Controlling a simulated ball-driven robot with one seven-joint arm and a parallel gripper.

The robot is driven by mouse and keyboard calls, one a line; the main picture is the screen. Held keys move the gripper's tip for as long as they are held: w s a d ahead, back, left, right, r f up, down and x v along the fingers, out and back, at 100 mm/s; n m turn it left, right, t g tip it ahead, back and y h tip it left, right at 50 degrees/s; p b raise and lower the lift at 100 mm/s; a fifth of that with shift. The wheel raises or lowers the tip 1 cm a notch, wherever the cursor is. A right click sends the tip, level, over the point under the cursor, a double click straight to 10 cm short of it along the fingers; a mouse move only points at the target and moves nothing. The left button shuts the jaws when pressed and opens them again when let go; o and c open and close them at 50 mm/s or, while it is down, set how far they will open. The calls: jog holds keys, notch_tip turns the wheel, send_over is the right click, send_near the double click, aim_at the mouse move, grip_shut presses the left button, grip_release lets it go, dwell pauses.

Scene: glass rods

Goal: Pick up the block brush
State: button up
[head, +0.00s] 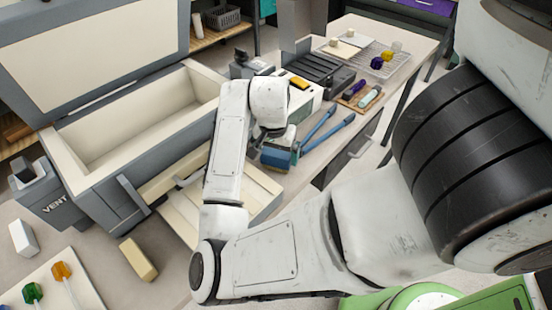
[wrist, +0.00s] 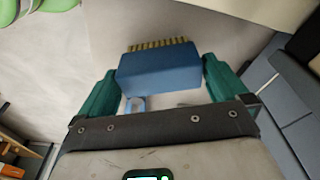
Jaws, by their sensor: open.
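The block brush (wrist: 160,72) is a blue block with a row of tan bristles along its far edge in the wrist view. My gripper (wrist: 161,80) has two teal fingers, one on each side of the brush. The jaws are open, with the brush between them; a narrow gap shows on the right, and I cannot tell whether the left finger touches. In the head view a blue block, which looks like the brush (head: 278,156), sits just below my wrist at the bench edge. My arm partly hides that area.
Blue-handled tongs (head: 335,133) lie right beside the brush. A large open grey chest (head: 130,115) is on the left. A cream block (head: 138,259) lies at the front left.

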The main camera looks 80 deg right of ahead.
jog(key=shift+d+f, duration=0.15)
jog(key=shift+f, duration=0.9)
jog(key=c, duration=0.8)
jog(key=shift+r, duration=0.55)
notch_tip(320, 180, up, 2)
jog(key=shift+r, duration=0.1)
jog(key=s+r, duration=0.1)
jog(key=s+a+r, duration=0.1)
jog(key=r, duration=0.1)
jog(key=s+a+r, duration=0.1)
jog(key=r, duration=0.1)
jog(key=shift+s+a+r+p, duration=0.1)
jog(key=shift+s+r+p, duration=0.05)
jog(key=shift+s+p, duration=0.2)
jog(key=s+a+r, duration=0.1)
jog(key=s, duration=0.1)
jog(key=s+a+r, duration=0.2)
jog(key=s, duration=0.1)
jog(key=s+a+r+p, duration=0.1)
jog(key=s+a, duration=0.1)
jog(key=s, duration=0.1)
jog(key=shift+s+a+r, duration=0.1)
jog(key=shift+s+r, duration=0.05)
jog(key=shift+r, duration=0.1)
